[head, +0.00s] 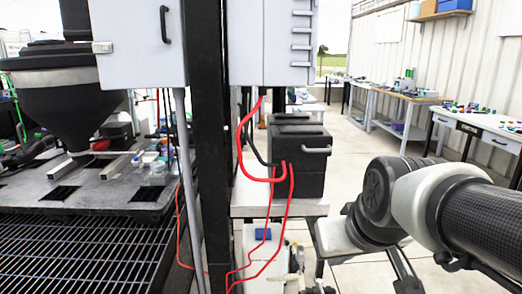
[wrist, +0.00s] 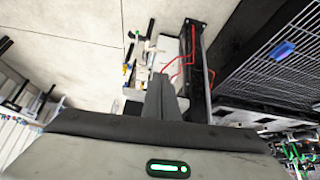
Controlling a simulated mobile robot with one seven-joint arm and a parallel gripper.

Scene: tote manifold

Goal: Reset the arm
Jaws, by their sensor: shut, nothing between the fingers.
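My gripper (wrist: 161,80) shows in the wrist view, with its two dark fingers together and nothing between them. The fingers extend from the wide grey gripper body (wrist: 110,155), which has a green light. They point over open space, with pale floor and a bench seen beyond. In the head view my arm (head: 420,205) comes in from the right and bends down near the middle right. I cannot make out the fingertips there.
A black post (head: 212,150) stands left of my arm, with a white cabinet (head: 138,45) beside it. A black box (head: 297,160) with red cables sits on a stand. A metal grate (head: 75,255) lies left. Workbenches (head: 405,97) line the right wall; floor between is clear.

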